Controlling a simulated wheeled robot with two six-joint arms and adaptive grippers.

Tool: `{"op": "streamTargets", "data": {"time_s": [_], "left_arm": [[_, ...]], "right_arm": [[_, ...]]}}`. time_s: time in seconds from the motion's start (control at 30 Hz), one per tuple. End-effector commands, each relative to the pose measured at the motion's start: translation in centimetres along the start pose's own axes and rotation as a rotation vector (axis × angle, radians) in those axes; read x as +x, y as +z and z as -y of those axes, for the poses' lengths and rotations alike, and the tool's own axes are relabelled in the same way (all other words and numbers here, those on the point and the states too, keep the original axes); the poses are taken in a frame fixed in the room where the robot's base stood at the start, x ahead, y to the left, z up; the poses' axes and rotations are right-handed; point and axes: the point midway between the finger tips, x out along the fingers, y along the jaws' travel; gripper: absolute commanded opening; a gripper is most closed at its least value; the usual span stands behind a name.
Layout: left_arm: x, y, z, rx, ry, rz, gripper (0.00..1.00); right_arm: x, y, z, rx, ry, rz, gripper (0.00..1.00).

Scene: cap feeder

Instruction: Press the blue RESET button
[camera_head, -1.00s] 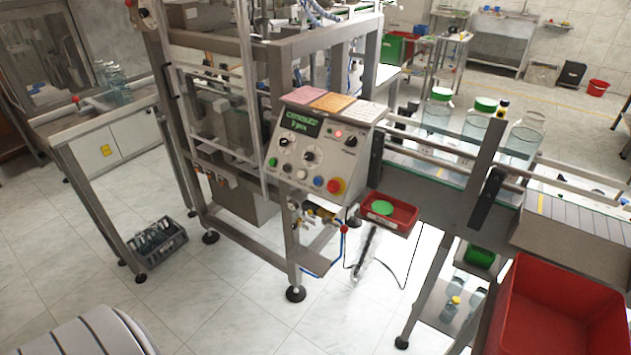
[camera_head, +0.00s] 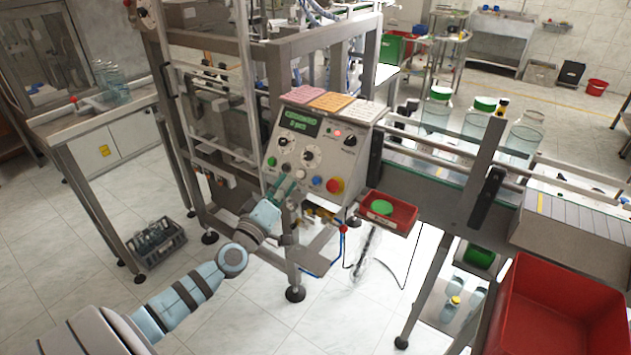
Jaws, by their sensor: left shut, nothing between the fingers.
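The control panel (camera_head: 345,158) on the machine frame has a lit green display, knobs and a lower row of buttons. The blue button is in clear view. My right gripper is not in view.
A red tray (camera_head: 400,222) with a green cap stands right of the panel. A conveyor with jars (camera_head: 437,112) runs behind it. A large red bin (camera_head: 535,310) is at lower right. Below the panel are fittings and blue tubing (camera_head: 322,262). Floor at lower left is open.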

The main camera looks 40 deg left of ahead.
Motion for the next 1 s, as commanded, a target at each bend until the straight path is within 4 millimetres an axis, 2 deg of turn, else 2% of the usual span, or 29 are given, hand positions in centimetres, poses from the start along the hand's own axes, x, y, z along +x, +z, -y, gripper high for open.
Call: {"op": "streamTargets", "data": {"time_s": [0.03,0.13,0.53,1.0], "left_arm": [[0.2,-0.5,-0.8,-0.02,0.014,-0.009,0.0],[0.4,-0.9,-1.5,-0.042,0.025,-0.017,0.0],[0.7,-0.5,-1.0,-0.041,0.023,-0.017,0.0],[5.1,2.9,2.2,-0.043,0.023,-0.018,0.0]], "right_arm": [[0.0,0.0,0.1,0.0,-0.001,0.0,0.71],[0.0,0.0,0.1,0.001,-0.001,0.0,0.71],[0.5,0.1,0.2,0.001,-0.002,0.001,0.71],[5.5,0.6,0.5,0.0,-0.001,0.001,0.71]]}}
